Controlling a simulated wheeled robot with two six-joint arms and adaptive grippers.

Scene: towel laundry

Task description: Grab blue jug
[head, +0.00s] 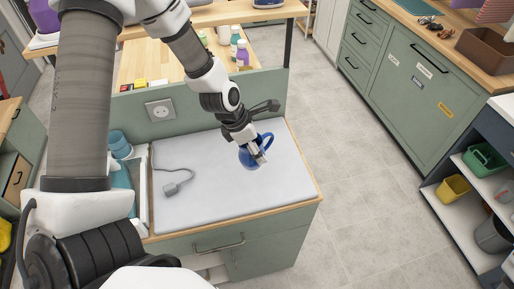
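The blue jug (246,158) is over the right part of the light grey countertop (208,205), with its handle (268,139) toward the right. My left gripper (259,158) reaches down from above and overlaps the jug on its handle side, covering part of it. The fingers are small and partly hidden, so I cannot tell whether they are closed on the jug or whether it still rests on the counter. My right gripper is not in view.
A grey plug with a cable (173,187) lies on the counter's left part. Blue containers (119,143) stand left of it. A green back panel with a socket (160,110) rises behind. Bottles (241,54) stand on the shelf beyond. Floor is clear to the right.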

